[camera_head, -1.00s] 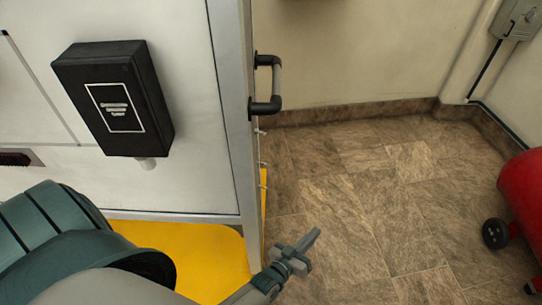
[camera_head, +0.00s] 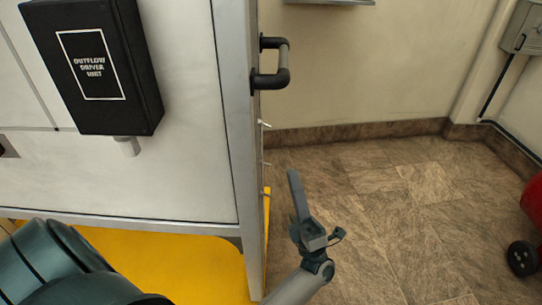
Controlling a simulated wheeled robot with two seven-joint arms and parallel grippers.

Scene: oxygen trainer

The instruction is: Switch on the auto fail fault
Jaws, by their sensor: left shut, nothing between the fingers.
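Several small pale toggle levers stick out from the right side edge of the trainer panel (camera_head: 190,180): an upper one (camera_head: 264,125), a middle one (camera_head: 266,163) and a lower one (camera_head: 264,193). Their labels are not visible, so I cannot tell which is the auto fail fault. My left gripper (camera_head: 294,174) is shut and empty. Its fingers point upward, just right of the levers in the picture, with a visible gap. My right gripper is out of view.
A black handle (camera_head: 284,75) juts from the panel edge above the levers. A black outflow box (camera_head: 132,60) is on the panel face. The yellow base (camera_head: 190,262) lies below. A red wheeled object (camera_head: 533,205) stands at right. The tiled floor between is clear.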

